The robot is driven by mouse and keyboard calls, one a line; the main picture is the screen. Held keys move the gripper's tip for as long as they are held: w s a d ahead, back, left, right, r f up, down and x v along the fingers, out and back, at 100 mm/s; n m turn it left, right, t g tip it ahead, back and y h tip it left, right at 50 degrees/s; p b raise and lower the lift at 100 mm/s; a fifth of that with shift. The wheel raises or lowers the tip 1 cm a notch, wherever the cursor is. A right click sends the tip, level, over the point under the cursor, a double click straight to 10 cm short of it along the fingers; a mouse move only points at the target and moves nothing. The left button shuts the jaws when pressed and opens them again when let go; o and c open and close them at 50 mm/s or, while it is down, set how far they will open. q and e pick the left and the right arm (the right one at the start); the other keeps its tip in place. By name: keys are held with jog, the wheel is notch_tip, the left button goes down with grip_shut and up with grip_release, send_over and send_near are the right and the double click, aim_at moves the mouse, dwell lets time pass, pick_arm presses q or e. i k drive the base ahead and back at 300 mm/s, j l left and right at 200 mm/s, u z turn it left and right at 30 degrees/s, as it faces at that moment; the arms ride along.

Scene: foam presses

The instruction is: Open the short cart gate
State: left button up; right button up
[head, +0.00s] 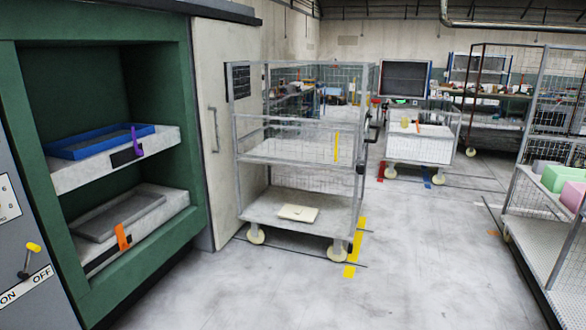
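A grey wire-mesh cart (286,205) stands in the middle, on cream wheels. A mesh panel with a top rail (298,125) spans the upper part of its front, above an open lower bay; it looks closed. Black fittings (373,132) are on its right post. A lower, shorter cart (420,148) with white mesh sides stands farther back, right of centre. Its gate and latch are too small to make out. I cannot tell which cart the task means. Neither of my grippers is in view.
A green press (190,150) with two shelves stands at left. A cage cart (532,240) with foam blocks (566,180) is at right. A cream slab (298,213) lies on the middle cart's deck. The floor (420,270) in front is clear, with yellow tape (356,245) beside the cart.

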aim_at(233, 115)
jog(key=i+u, duration=0.1)
jog(key=i, duration=2.1)
